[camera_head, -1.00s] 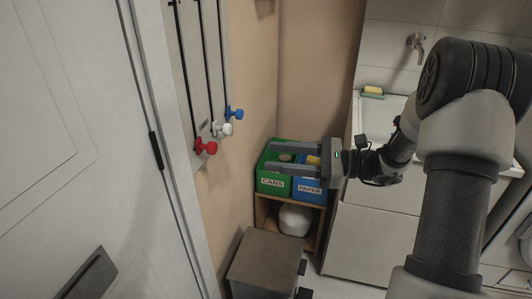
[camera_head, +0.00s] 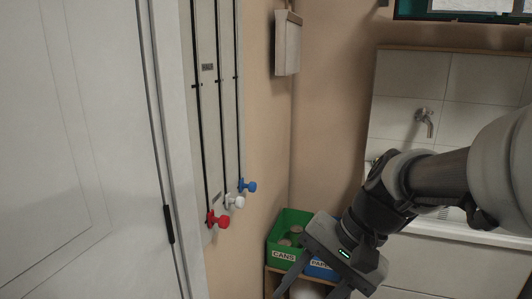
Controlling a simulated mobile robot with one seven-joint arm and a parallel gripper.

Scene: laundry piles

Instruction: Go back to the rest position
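My gripper (camera_head: 308,287) hangs at the lower middle of the head view, pointing down and to the left. Its two dark fingers are spread apart, with nothing seen between them, though the tips run near the lower frame edge. The gripper body is in front of the blue bin marked PAPER (camera_head: 318,270) and hides most of it. My arm comes in from the right side. The green bin marked CANS (camera_head: 284,254) stands left of the gripper, with some round items inside.
A wall panel with slots holds red (camera_head: 220,220), white (camera_head: 236,202) and blue (camera_head: 248,186) knobs. A white door (camera_head: 80,150) fills the left. A sink with a wall tap (camera_head: 425,118) is behind my arm. A small box (camera_head: 287,45) hangs on the wall.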

